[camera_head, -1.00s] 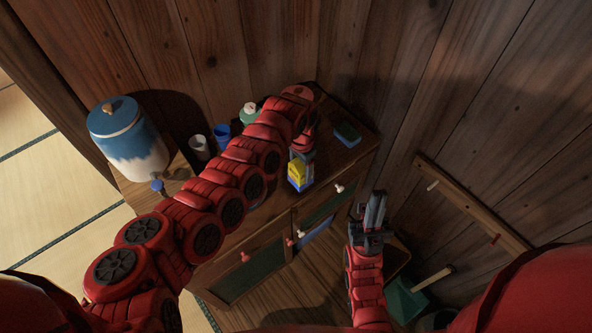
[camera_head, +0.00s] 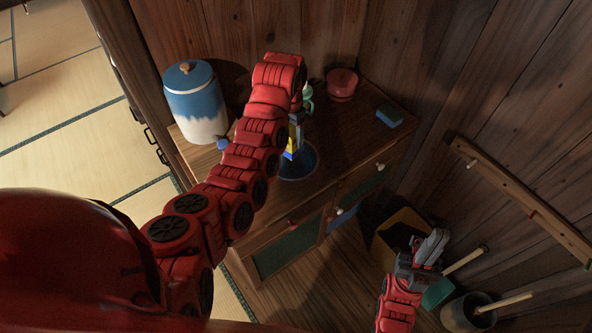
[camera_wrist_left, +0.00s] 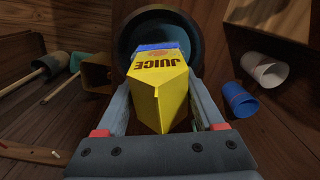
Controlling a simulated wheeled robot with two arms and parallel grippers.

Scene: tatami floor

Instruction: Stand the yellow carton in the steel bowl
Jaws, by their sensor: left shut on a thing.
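The yellow juice carton (camera_wrist_left: 158,85) is held between the fingers of my left gripper (camera_wrist_left: 158,115), which is shut on it. In the head view the carton (camera_head: 293,147) is partly hidden by my left arm, above the cabinet top. The steel bowl (camera_head: 311,158) looks dark and round and sits near the cabinet's front edge. In the left wrist view the bowl's rim (camera_wrist_left: 124,38) shows behind the carton's blue base end. I cannot tell whether the carton touches the bowl. My right gripper (camera_head: 432,246) is empty, out to the right beside the cabinet.
A blue and white jar (camera_head: 196,105) stands at the cabinet's left. A red pot (camera_head: 342,83) and a green and blue sponge (camera_head: 390,115) lie farther back. Bins with handles stand at lower right.

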